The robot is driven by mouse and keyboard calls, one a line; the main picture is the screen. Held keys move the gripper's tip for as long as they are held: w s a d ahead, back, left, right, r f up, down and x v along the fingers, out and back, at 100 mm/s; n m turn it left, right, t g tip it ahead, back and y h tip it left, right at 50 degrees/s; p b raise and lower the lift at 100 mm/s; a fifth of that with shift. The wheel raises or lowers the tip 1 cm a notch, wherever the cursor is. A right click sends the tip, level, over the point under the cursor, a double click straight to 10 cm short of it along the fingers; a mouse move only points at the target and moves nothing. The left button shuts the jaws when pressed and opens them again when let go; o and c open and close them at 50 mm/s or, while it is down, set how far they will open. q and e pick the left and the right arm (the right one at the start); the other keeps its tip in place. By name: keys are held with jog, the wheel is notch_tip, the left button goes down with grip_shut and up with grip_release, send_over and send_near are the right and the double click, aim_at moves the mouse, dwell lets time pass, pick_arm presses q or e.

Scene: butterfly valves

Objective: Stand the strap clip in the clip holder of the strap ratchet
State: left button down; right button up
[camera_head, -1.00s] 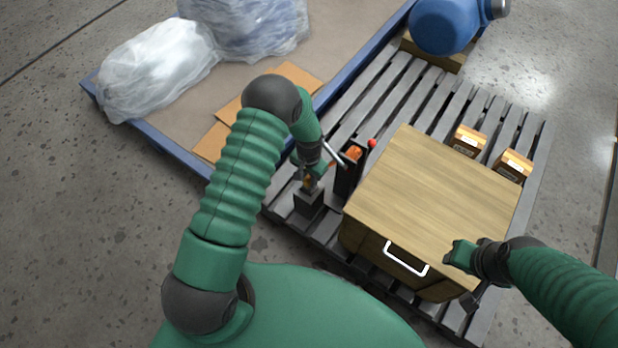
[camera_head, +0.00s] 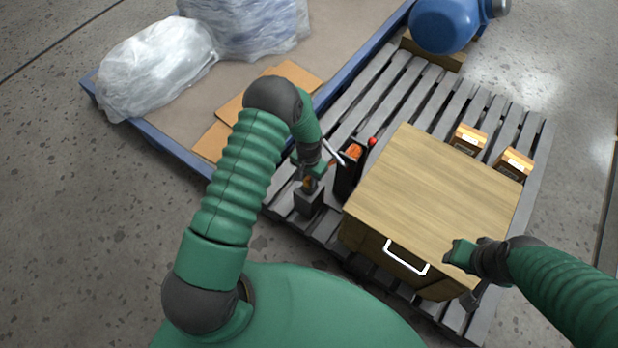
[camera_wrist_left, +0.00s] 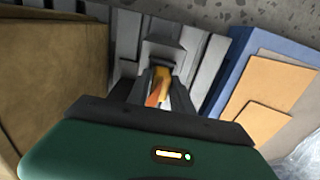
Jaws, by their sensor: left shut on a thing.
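The strap clip (camera_head: 309,183), small and orange-yellow, is between the fingers of my left gripper (camera_head: 311,178), which is shut on it. In the left wrist view the clip (camera_wrist_left: 158,88) shows between the dark fingers. Right at its lower end is a dark grey block-like holder (camera_head: 308,203), also in the wrist view (camera_wrist_left: 163,50). I cannot tell whether the clip is inside it or just above. The black strap ratchet (camera_head: 346,178), with orange on top, stands just right of the gripper. My right gripper (camera_head: 459,253) is by the wooden box; its jaws are unclear.
A wooden box (camera_head: 435,190) with a white handle (camera_head: 406,258) stands on the grey slatted pallet (camera_head: 398,86). Two small cartons (camera_head: 514,165) and a blue motor-like object (camera_head: 443,24) are behind. A blue-edged platform (camera_head: 160,142) holds wrapped bags (camera_head: 158,65) and cardboard (camera_head: 285,88).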

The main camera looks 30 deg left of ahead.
dwell(0.3)
pick_arm(q)
jog(key=c, duration=1.1)
grip_release()
jog(key=shift+o, duration=0.2)
jog(key=shift+f, duration=0.1)
notch_tip(320, 180, up, 17)
jog(key=p, duration=0.6)
jog(key=s+d+r+n+t, duration=0.1)
jog(key=s+d+r, duration=0.1)
jog(key=s+r, duration=0.6)
jog(key=s+d+r+n+t, duration=0.1)
jog(key=s+d+r+t, duration=0.15)
jog(key=s+r, duration=0.55)
notch_tip(320, 180, up, 21)
jog(key=p, duration=2.2)
jog(key=shift+w+r+g, duration=0.15)
jog(key=shift+w+g, duration=0.25)
jog(key=shift+g, duration=0.05)
